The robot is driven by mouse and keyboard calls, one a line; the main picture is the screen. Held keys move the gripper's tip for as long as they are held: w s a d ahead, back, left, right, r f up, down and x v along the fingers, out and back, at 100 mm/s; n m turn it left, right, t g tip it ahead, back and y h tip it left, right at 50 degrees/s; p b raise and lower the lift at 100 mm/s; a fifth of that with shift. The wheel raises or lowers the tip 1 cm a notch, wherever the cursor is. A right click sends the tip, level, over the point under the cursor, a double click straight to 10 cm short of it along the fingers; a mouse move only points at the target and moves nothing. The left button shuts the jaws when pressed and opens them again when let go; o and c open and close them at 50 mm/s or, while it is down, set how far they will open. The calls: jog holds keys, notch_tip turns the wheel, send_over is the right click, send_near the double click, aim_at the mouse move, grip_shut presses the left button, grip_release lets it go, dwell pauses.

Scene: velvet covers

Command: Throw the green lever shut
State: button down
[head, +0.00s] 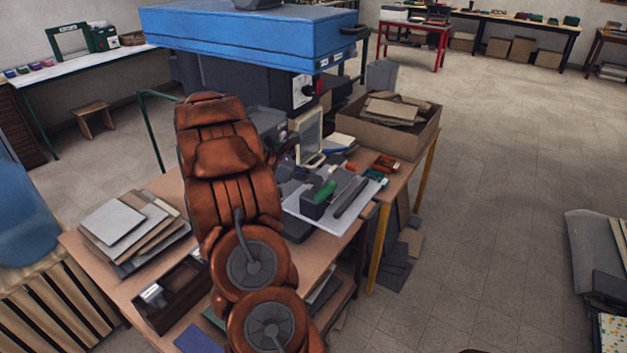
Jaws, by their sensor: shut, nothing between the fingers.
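The green lever handle (325,191) shows near the middle of the head view. It slants up to the right above a dark grey block (312,206). The block stands on a pale board (338,222) on the wooden workbench (342,242). My arm in its brown padded cover rises just left of the lever and hides part of the bench. I cannot make out my gripper; the arm appears to hide it. Whether it touches the lever does not show.
A dark bar (351,197) lies right of the lever. Behind stand a pale-framed panel (309,137) and a cardboard box (392,122). A large blue cover (250,35) overhangs the back. Stacked sheets (130,228) and a dark tray (172,292) lie at left. Floor at right is mostly clear.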

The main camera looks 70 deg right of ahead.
jog(key=shift+w, duration=0.1)
jog(key=v, duration=1.2)
jog(key=shift+f, duration=0.1)
jog(key=shift+a, duration=0.1)
